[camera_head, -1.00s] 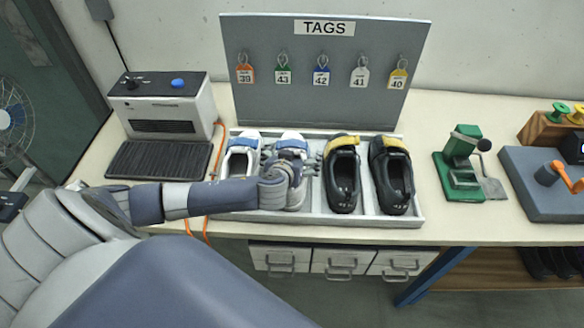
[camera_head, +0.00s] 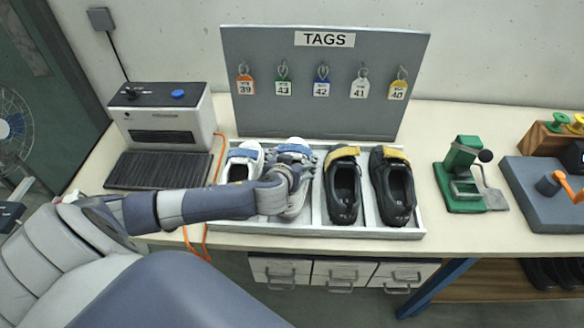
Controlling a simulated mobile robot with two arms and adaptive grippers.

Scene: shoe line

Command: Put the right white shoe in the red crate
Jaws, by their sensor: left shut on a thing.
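The right white shoe (camera_head: 295,146) with a blue strap is in the white divided tray (camera_head: 345,231), partly hidden by my left gripper. My left gripper (camera_head: 292,167) is over it, shut on it; the fingertips are hard to make out. Whether the shoe is clear of the tray floor, I cannot tell. The left white shoe (camera_head: 241,163) sits just left of it, partly covered by my arm. The red crate and my right gripper are not in view.
Two black shoes with yellow straps, one (camera_head: 342,187) beside the other (camera_head: 391,187), fill the tray's right side. A tag board (camera_head: 320,110) stands right behind. A grey machine (camera_head: 163,117) is at left, a green press (camera_head: 461,172) at right.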

